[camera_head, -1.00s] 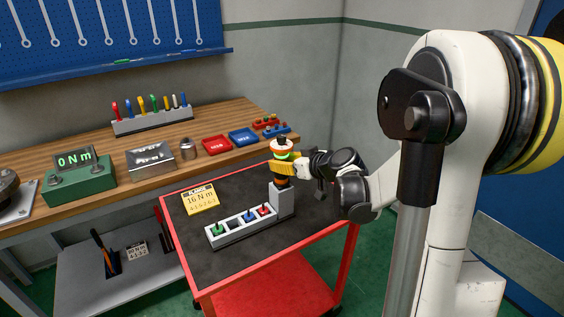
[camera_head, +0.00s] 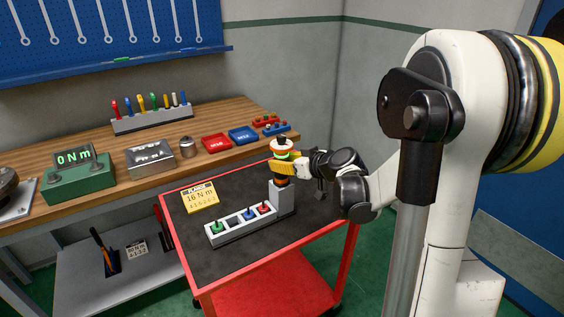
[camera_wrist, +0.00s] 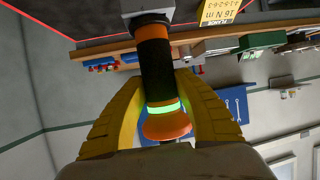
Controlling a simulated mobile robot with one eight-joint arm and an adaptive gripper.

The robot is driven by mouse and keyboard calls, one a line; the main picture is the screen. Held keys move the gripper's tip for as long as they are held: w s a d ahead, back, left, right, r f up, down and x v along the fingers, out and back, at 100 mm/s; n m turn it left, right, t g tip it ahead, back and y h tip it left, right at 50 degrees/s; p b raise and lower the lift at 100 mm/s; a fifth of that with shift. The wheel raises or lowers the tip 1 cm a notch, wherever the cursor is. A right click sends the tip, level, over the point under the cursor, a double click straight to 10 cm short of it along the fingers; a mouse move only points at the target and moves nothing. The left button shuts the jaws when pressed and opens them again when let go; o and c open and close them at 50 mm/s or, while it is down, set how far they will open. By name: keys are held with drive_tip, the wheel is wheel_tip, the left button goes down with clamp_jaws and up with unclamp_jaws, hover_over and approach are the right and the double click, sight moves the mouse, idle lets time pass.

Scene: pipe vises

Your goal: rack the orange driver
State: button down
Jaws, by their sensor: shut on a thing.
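The orange driver (camera_head: 281,143) has an orange end, a lit green band and a black shaft. It stands upright over the tall grey block (camera_head: 281,198) at the right end of the bit tray (camera_head: 224,238). My gripper (camera_head: 284,166) is shut on it from the right. In the wrist view, the yellow fingers of my gripper (camera_wrist: 160,84) flank the driver (camera_wrist: 166,126). The driver's far end meets the grey block (camera_wrist: 147,7) there. I cannot tell how deep it sits in the block.
The bit tray holds green, blue and red pieces and one empty-looking slot. A yellow 16 N m card (camera_head: 200,198) lies on the dark cart top (camera_head: 197,255). A green box reading 0 Nm (camera_head: 80,182), red tray (camera_head: 216,143) and blue tray (camera_head: 243,135) stand on the bench behind.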

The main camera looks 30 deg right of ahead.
idle(0.3)
drive_tip(key=c, duration=0.9)
unclamp_jaws()
drive_tip(key=shift+f, duration=0.1)
drive_tip(key=shift+s, duration=0.15)
drive_tip(key=v, duration=1.1)
drive_tip(key=shift+s+d+r, duration=0.1)
drive_tip(key=shift+s+r, duration=0.1)
drive_tip(key=shift+s, duration=0.15)
